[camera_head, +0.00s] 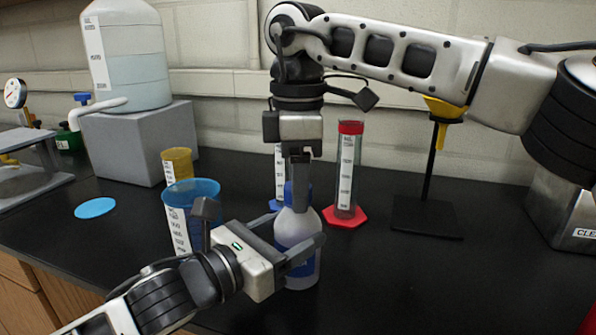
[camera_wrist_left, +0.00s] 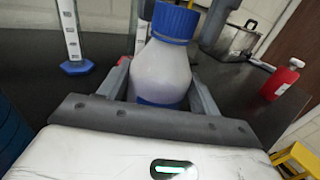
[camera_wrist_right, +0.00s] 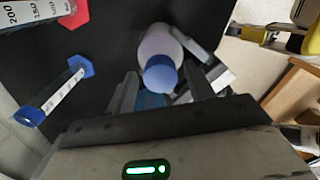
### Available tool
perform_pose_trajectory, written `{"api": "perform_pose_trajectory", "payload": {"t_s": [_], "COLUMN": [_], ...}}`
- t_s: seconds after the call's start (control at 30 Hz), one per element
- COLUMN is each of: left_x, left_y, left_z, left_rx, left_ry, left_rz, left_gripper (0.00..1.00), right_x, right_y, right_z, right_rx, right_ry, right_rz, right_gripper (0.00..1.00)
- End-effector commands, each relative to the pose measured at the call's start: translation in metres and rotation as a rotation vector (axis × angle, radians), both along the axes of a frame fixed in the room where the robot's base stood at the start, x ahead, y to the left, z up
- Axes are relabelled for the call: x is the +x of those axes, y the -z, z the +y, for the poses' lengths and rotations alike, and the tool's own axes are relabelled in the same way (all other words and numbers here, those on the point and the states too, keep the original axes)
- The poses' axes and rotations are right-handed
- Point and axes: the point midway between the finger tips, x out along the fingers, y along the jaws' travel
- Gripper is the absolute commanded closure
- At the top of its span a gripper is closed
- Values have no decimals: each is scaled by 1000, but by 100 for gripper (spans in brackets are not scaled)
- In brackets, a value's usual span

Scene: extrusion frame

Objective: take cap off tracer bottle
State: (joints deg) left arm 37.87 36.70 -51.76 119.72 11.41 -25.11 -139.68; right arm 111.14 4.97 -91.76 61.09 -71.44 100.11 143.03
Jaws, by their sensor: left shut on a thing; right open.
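The tracer bottle (camera_head: 296,233) is white with a blue label and a blue cap (camera_head: 288,194), and stands upright on the black bench. The cap is on its neck, also visible in the left wrist view (camera_wrist_left: 174,22). My left gripper (camera_head: 300,252) is shut around the bottle's body from the side; its fingers flank the body in the left wrist view. My right gripper (camera_head: 299,188) points down from above at the cap, open. In the right wrist view the cap (camera_wrist_right: 160,76) lies between its spread fingers; I cannot tell whether they touch it.
A blue cup (camera_head: 193,190) and a yellow cup (camera_head: 177,164) stand left of the bottle. A red-capped cylinder (camera_head: 348,165) stands close behind on the right, with a blue-based one beside it. A funnel stand (camera_head: 427,215) is further right.

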Motion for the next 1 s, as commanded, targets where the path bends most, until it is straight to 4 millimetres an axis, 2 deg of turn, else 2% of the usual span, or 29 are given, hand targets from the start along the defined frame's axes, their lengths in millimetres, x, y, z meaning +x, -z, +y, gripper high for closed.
{"api": "perform_pose_trajectory", "payload": {"t_s": [0.07, 0.2, 0.23, 0.47, 0.57, 0.67, 1.0], "left_x": [0, 0, 0, 0, 0, 0, 0], "left_y": [0, 0, 0, 0, 0, 0, 0], "left_z": [0, 0, 0, 0, 0, 0, 0], "left_rx": [1, 1, 1, 1, 1, 1, 1], "left_ry": [0, 0, 0, 0, 0, 0, 0], "left_rz": [-1, -1, -1, -1, -1, -1, -1], "left_gripper": [100, 100, 100, 100, 100, 100, 100], "right_x": [0, 0, 0, 0, 0, 0, 0], "right_y": [0, 0, 0, -1, 0, -1, -1], "right_z": [0, 0, 0, 0, 0, 1, 1], "right_rx": [0, 0, 0, 0, 0, 1, 1], "right_ry": [0, 0, 0, -11, -102, -307, -1198], "right_rz": [0, 0, 0, -1, -1, 0, -1], "right_gripper": [47, 86, 92, 93, 93, 93, 93]}}
